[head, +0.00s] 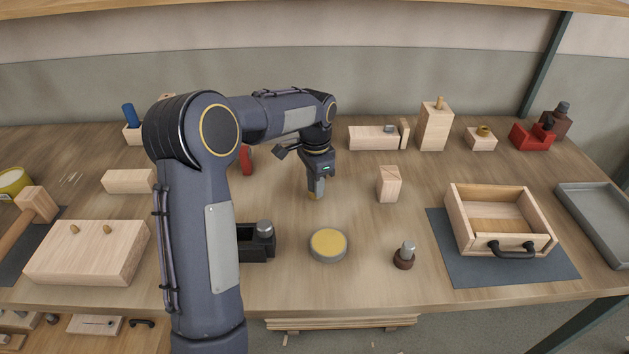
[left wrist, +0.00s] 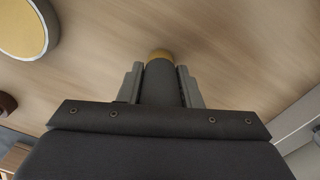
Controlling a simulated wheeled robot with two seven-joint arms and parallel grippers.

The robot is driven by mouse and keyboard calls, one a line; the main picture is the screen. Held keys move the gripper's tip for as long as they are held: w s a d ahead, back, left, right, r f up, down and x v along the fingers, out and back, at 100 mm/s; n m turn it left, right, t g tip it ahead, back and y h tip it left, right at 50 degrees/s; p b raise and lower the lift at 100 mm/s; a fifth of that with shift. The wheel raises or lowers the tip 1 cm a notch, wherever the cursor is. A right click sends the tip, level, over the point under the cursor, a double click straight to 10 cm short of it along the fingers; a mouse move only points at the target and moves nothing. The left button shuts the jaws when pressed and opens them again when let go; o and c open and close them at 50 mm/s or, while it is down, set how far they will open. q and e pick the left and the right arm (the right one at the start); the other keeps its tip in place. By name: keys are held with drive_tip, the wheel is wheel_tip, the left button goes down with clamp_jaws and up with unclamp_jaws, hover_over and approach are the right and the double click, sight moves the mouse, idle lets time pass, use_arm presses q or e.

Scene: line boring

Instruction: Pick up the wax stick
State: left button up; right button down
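My left gripper (head: 316,190) points down over the middle of the bench. In the left wrist view its two fingers (left wrist: 159,88) stand close on both sides of the wax stick (left wrist: 160,80), a dark cylinder with a yellow-tan end. The fingers look shut on it. In the head view only a small yellowish bit of the stick (head: 310,196) shows by the fingertips. Whether its end touches the bench is hard to tell. My right gripper is in neither view.
A round tin with yellow contents (head: 328,244) sits in front of the gripper. A wood block (head: 389,184) stands to the right, and a dark knobbed tool (head: 404,256) at front right. A wooden drawer box (head: 497,222) is on a dark mat (head: 445,262). Bare bench lies between them.

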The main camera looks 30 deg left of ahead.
use_arm(q)
drive_tip(key=c, duration=0.5)
drive_tip(key=shift+r, duration=0.5)
wheel_tip(320, 180, up, 3)
drive_tip(key=shift+f, duration=0.2)
drive_tip(key=s+d+r, duration=0.5)
drive_tip(key=s+r, duration=0.1)
drive_tip(key=s, duration=0.1)
drive_tip(key=s+d+r+b, duration=0.1)
drive_tip(key=s+d+r, duration=0.2)
drive_tip(key=s, duration=0.1)
drive_tip(key=shift+s+d+r, duration=0.1)
drive_tip(key=shift+d+r, duration=0.1)
drive_tip(key=shift+d, duration=0.1)
